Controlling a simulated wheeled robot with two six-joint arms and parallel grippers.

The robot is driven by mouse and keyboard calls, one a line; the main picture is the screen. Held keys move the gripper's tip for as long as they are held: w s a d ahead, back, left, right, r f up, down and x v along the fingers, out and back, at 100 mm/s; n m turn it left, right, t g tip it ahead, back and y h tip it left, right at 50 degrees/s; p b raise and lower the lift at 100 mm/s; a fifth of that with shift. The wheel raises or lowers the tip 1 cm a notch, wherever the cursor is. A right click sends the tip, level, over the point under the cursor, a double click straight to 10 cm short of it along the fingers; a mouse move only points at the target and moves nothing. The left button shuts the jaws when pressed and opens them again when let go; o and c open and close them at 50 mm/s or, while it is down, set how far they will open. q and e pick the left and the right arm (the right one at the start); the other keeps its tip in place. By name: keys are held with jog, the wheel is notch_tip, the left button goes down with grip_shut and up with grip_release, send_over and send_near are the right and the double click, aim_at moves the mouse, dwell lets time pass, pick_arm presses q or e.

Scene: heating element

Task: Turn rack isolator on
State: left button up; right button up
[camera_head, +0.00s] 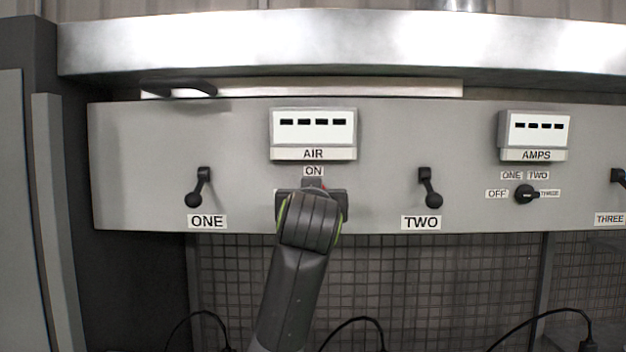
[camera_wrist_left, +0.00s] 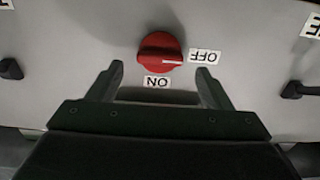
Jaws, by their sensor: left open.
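The red rotary isolator knob (camera_wrist_left: 160,50) is on the grey panel in the left wrist view, with its white pointer line towards the OFF label (camera_wrist_left: 205,57). The ON label (camera_wrist_left: 157,82) also shows there; that view is upside down relative to the head view. My left gripper (camera_wrist_left: 160,88) is open, its two fingers apart on either side of the ON label and just short of the knob. In the head view my left gripper (camera_head: 312,190) is in front of the panel below the ON label (camera_head: 313,171) and hides nearly all of the knob. My right gripper is not in view.
The panel (camera_head: 140,150) also has lever switch ONE (camera_head: 200,188), lever switch TWO (camera_head: 430,188), an AIR display (camera_head: 314,128), an AMPS display (camera_head: 535,130) and a black selector (camera_head: 525,194). A metal hood edge (camera_head: 340,42) juts out above. Wire mesh (camera_head: 440,280) is below.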

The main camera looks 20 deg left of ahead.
pick_arm(q)
jog(key=p+x, duration=0.1)
jog(key=x, duration=0.2)
jog(key=shift+w, duration=0.15)
jog(key=shift+c, duration=0.7)
jog(key=c, duration=0.8)
jog(key=shift+c, duration=0.2)
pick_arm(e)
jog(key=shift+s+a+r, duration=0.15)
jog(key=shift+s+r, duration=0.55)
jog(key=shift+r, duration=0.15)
